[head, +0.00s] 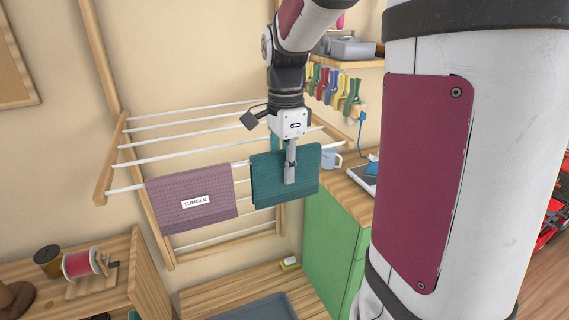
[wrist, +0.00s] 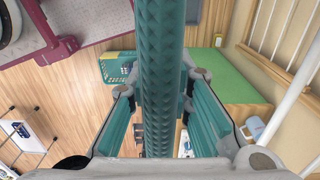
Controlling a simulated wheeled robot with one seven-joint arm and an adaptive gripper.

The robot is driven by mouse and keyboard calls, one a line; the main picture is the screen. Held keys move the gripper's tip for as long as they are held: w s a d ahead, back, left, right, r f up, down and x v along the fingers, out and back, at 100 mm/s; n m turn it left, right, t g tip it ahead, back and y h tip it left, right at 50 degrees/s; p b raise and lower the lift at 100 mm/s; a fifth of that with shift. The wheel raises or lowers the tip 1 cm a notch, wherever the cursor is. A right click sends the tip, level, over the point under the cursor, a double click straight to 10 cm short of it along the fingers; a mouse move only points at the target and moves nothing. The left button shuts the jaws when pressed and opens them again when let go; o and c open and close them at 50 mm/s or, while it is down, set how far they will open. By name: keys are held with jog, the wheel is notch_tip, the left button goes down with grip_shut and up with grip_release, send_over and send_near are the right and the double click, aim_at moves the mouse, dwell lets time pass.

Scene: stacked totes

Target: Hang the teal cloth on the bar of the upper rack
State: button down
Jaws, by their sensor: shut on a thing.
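The teal cloth (head: 268,178) is folded over, with both ends hanging down, at the front of the upper rack (head: 113,158). My gripper (head: 290,174) points down and is shut on the cloth near its middle. In the head view the cloth overlaps the line of the front white bar (head: 124,189). In the wrist view the cloth (wrist: 162,80) stands between both fingers (wrist: 160,120), and a white bar (wrist: 303,75) runs to its right, apart from it. The contact under the fold is hidden.
A mauve cloth (head: 170,211) labelled TUMBLE hangs on the front bar left of the teal cloth. More bars lie behind and below. A green cabinet (head: 327,235) stands to the right, with a blue mug (head: 331,158) near it. A wooden shelf (head: 120,275) stands lower left.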

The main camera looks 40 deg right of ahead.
jog(key=c, duration=1.4)
grip_release()
jog(key=shift+o, duration=0.2)
notch_tip(320, 180, up, 12)
jog(key=s+a+f+n+t, duration=0.2)
jog(key=s+a+f+n, duration=0.1)
jog(key=s+a+n, duration=0.3)
jog(key=s+a+f+n+t, duration=0.3)
jog(key=s+a+n, duration=0.4)
jog(key=n, duration=0.8)
jog(key=shift+a+f+t, duration=0.3)
jog(key=shift+a, duration=1.2)
